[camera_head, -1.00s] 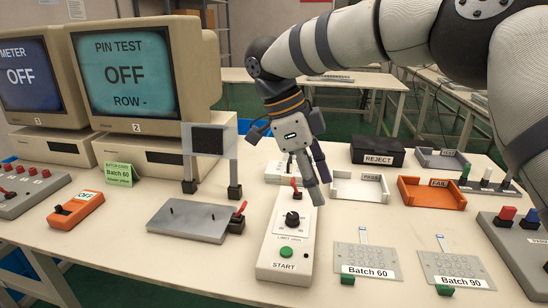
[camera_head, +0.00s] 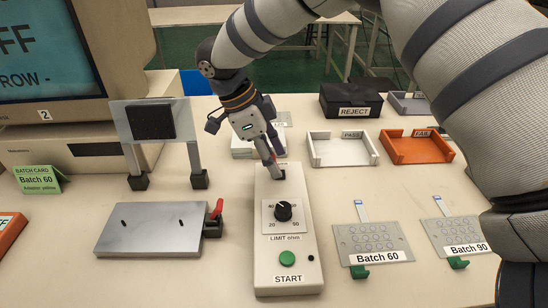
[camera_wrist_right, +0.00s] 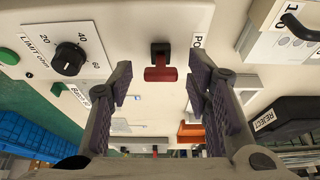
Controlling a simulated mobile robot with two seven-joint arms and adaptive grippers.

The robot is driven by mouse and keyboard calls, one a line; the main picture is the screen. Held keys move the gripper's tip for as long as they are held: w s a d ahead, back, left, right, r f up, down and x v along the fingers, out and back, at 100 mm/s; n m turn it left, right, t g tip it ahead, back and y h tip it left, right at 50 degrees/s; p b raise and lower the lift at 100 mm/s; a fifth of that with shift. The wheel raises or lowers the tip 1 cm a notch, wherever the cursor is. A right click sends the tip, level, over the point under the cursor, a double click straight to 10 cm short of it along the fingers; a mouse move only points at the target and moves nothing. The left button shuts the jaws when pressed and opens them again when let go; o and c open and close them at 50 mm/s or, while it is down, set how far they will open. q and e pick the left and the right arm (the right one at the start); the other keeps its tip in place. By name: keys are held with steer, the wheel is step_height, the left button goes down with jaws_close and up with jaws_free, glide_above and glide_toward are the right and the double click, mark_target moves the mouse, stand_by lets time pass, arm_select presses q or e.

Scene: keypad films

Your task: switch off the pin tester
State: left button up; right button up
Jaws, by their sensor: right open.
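The pin tester is a long white box (camera_head: 284,262) with a black limit dial (camera_head: 283,210) and a green START button (camera_head: 286,258). Its red switch lever (camera_wrist_right: 161,73) on a black base shows in the right wrist view, beside a partly hidden label starting "PO". My right gripper (camera_head: 273,170) is at the far end of the box, around the switch, and mostly hides it in the head view. In the wrist view the gripper (camera_wrist_right: 160,90) is open, with the lever between and beyond its fingers, apart from both. The monitor (camera_head: 45,45) shows "FF" and "ROW -". My left gripper is out of view.
A grey fixture plate (camera_head: 155,235) with a red lever stands left of the tester. Keypad films Batch 60 (camera_head: 372,238) and Batch 90 (camera_head: 462,232) lie right. PASS tray (camera_head: 340,150), FAIL tray (camera_head: 418,147) and black REJECT box (camera_head: 350,100) stand behind.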

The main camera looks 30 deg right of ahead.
steer(key=shift+s+d+f, duration=0.1)
steer(key=shift+d+f, duration=0.05)
steer(key=shift+f, duration=0.35)
jaws_close()
steer(key=shift+w+a+f+g+h+b, duration=0.25)
steer(key=shift+f+g+h+b, duration=0.15)
steer(key=shift+f+g+h, duration=0.15)
steer(key=shift+a+r+h, duration=0.1)
steer(key=shift+r+h, duration=0.05)
steer(key=shift+h, duration=0.2)
steer(key=shift+r, duration=0.15)
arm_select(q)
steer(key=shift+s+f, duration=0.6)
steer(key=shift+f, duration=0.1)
arm_select(e)
jaws_free()
steer(key=v, duration=1.2)
